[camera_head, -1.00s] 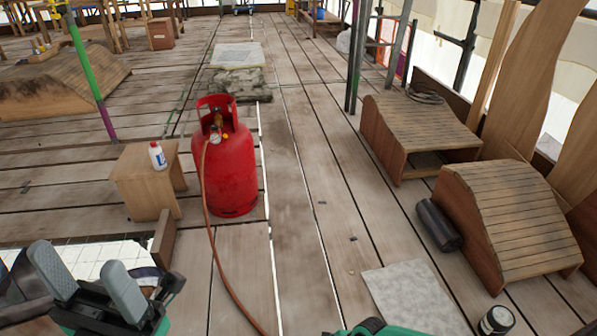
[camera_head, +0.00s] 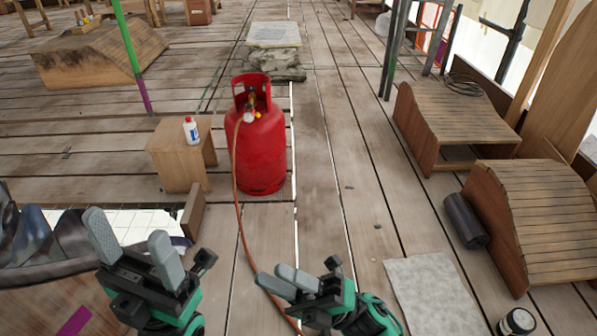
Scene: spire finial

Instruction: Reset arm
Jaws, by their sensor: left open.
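My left gripper (camera_head: 132,250) is at the lower left of the head view, its two grey fingers spread apart with nothing between them. My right gripper (camera_head: 282,281) is at the bottom centre, to the right of the left one. Its grey fingers lie close together in the picture, and I cannot tell whether a gap is left between them. No object shows in it. It overlaps the hose in the picture; whether they touch is unclear.
A red gas cylinder (camera_head: 262,145) with an orange hose (camera_head: 241,222) stands ahead. A wooden stool (camera_head: 178,158) carries a white bottle (camera_head: 191,130). Curved wooden pieces (camera_head: 533,213), a black roll (camera_head: 465,220) and a grey sheet (camera_head: 432,292) lie right. A floor opening (camera_head: 140,220) is left.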

